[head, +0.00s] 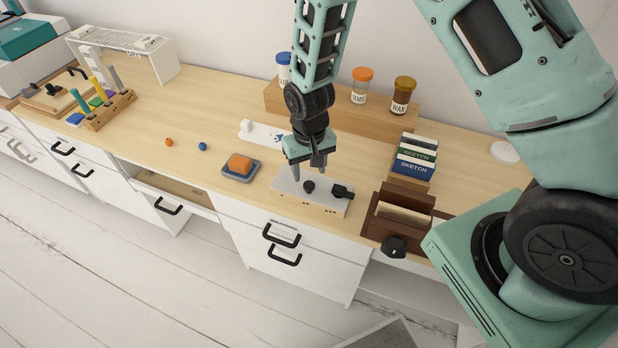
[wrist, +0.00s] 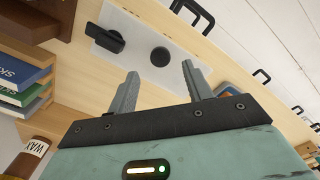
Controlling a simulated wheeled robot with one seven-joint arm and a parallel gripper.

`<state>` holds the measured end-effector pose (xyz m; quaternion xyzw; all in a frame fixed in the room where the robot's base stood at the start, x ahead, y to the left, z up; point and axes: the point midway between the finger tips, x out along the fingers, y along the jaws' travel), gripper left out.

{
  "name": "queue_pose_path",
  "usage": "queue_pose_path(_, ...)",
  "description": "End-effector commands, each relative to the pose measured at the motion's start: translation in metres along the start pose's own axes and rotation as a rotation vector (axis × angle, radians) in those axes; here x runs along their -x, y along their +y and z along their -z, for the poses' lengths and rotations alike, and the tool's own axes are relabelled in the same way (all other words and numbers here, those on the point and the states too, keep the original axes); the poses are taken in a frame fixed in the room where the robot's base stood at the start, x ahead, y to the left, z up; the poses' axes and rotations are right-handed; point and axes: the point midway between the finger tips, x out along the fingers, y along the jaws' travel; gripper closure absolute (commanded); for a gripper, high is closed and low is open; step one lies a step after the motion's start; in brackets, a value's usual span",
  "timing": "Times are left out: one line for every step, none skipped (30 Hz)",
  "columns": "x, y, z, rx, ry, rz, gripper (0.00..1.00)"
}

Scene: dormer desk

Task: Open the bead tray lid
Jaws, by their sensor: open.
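The top lies flat; the inside is hidden. My gripper (head: 306,168) points down just above the knob, open and empty. In the wrist view the knob (wrist: 160,56) shows just beyond and between the fingertips (wrist: 160,72), apparently apart from them. The handle (wrist: 104,39) is left of it there.
An orange block on a blue dish (head: 240,168) is left. Jars, including the wax jar (head: 402,95), stand on a riser (head: 350,118) behind. Two small beads (head: 202,146) lie on clear desk.

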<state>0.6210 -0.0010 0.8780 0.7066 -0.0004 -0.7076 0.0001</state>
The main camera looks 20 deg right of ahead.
Motion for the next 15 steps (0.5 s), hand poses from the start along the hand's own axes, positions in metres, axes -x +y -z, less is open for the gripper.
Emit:
queue_pose_path(-0.009, 0.000, 0.000, 0.000, -0.003, -0.001, 0.50)
queue_pose_path(-0.014, 0.000, 0.000, 0.000, -0.003, 0.000, 0.50)
queue_pose_path(-0.020, 0.000, -0.001, 0.000, -0.002, 0.000, 0.50)
queue_pose_path(-0.025, 0.000, -0.001, 0.000, -0.002, 0.000, 0.50)
queue_pose_path(-0.029, 0.000, -0.001, 0.000, -0.003, 0.000, 0.50)
queue_pose_path(-0.033, 0.000, 0.000, 0.000, -0.001, 0.000, 0.50)
queue_pose_path(-0.037, 0.000, 0.000, 0.001, -0.001, 0.000, 0.50)
queue_pose_path(-0.039, -0.001, 0.000, 0.000, -0.001, 0.000, 0.50)
queue_pose_path(-0.042, -0.001, 0.000, 0.001, 0.000, 0.001, 0.50)
queue_pose_path(-0.044, -0.001, 0.000, 0.000, 0.000, 0.001, 0.50)
queue_pose_path(-0.046, -0.001, 0.000, 0.000, 0.000, 0.001, 0.50)
queue_pose_path(-0.048, -0.001, 0.000, 0.000, 0.000, 0.001, 0.50)
queue_pose_path(-0.049, -0.001, 0.000, 0.000, 0.001, 0.001, 0.50)
queue_pose_path(-0.050, -0.001, 0.000, 0.000, 0.001, 0.001, 0.50)
queue_pose_path(-0.050, -0.001, 0.001, 0.000, 0.002, 0.001, 0.50)
